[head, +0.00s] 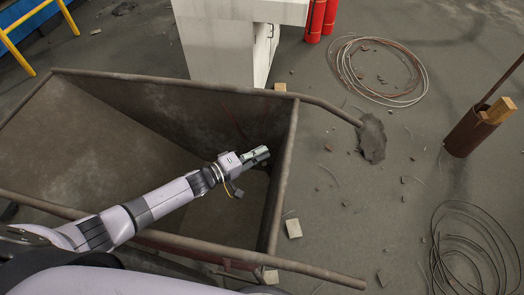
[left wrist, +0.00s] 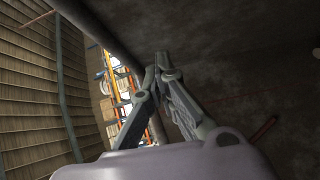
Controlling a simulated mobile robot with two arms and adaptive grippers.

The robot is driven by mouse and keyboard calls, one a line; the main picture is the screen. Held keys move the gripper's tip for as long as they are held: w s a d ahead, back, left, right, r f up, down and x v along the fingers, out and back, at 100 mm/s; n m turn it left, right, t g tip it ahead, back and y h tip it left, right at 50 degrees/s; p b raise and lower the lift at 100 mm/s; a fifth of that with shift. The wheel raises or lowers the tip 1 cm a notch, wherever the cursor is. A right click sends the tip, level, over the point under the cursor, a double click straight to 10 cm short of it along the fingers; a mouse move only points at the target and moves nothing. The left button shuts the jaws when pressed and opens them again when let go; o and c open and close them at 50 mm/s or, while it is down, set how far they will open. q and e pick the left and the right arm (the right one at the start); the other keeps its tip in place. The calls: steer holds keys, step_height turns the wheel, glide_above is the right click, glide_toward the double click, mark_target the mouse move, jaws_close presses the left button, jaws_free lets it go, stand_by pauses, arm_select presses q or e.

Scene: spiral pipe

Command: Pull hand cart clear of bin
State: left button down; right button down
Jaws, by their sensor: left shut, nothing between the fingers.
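The hand cart is a rusty brown metal tub (head: 170,95) that fills the left and middle of the head view. Its two handle bars (head: 330,106) run out to the right. My left gripper (head: 264,152) is over the cart's inside, near its right wall, shut and empty. The left wrist view shows its fingers (left wrist: 163,62) meeting at the tips, with a dark surface behind. I cannot clearly tell which thing is the bin. My right gripper is not in view.
A white cabinet (head: 215,50) stands just behind the cart, with red cylinders (head: 318,18) beside it. A rusty pipe holding wood (head: 468,133) stands at right. Wire coils (head: 385,75) and rubble lie on the floor. A yellow rail (head: 35,30) is at far left.

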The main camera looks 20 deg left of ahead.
arm_select(q)
steer(key=v, duration=1.1)
steer(key=shift+s+a+r, duration=0.1)
steer(key=shift+r, duration=0.05)
